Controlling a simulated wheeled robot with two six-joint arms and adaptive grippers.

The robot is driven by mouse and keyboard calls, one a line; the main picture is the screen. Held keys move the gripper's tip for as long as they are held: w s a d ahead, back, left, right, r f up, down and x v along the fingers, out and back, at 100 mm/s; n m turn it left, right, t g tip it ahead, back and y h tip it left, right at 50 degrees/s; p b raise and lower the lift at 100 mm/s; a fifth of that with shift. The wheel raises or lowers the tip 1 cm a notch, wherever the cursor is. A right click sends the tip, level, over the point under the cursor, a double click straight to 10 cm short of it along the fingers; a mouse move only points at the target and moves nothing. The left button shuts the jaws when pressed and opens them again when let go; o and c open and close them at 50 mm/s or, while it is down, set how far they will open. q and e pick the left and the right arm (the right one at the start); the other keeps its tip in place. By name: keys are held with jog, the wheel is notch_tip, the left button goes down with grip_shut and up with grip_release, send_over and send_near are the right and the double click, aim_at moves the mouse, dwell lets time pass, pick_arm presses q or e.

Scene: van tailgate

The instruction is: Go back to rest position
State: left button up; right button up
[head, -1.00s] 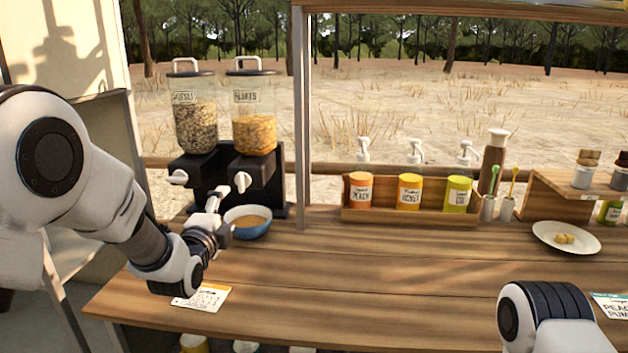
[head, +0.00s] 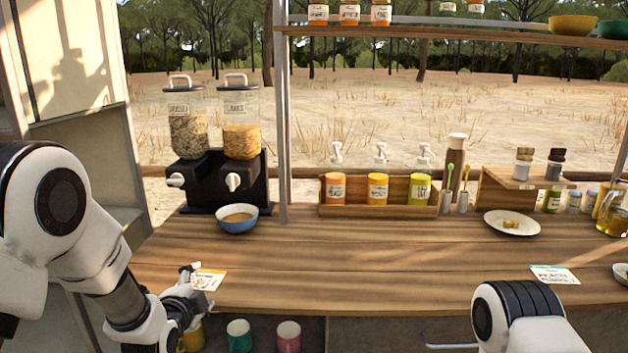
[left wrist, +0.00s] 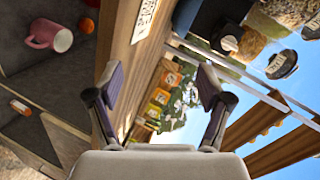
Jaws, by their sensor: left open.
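My left gripper (head: 188,286) is in the lower left of the head view, near the counter's front edge beside a small printed card (head: 207,280). In the left wrist view its two fingers stand wide apart (left wrist: 158,88) with nothing between them. My right arm shows at the lower right of the head view, but its gripper is out of the picture. A blue bowl (head: 237,218) with brown contents stands on the wooden counter (head: 350,258), in front of the two cereal dispensers (head: 215,150), apart from the gripper.
A wooden box of pump bottles (head: 378,196) stands at the back of the counter. A white plate (head: 511,223) with small pieces lies to the right. Below the counter are a green mug (head: 238,335) and a pink mug (head: 288,336). The middle of the counter is clear.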

pick_arm(q)
jog(key=s+f+n+g+p, duration=0.5)
jog(key=s+f+n+g, duration=0.3)
jog(key=s+f, duration=1.2)
jog(key=s+f+n+g+p, duration=0.1)
jog(key=s+f+n+g, duration=0.1)
jog(key=s, duration=0.8)
jog(key=s+a+f+n+g+p, duration=0.1)
jog(key=s+n+g, duration=0.3)
jog(key=s, duration=0.7)
jog(key=shift+s+f+n+g, duration=0.3)
jog(key=shift+f+n, duration=0.3)
jog(key=shift+f, duration=0.3)
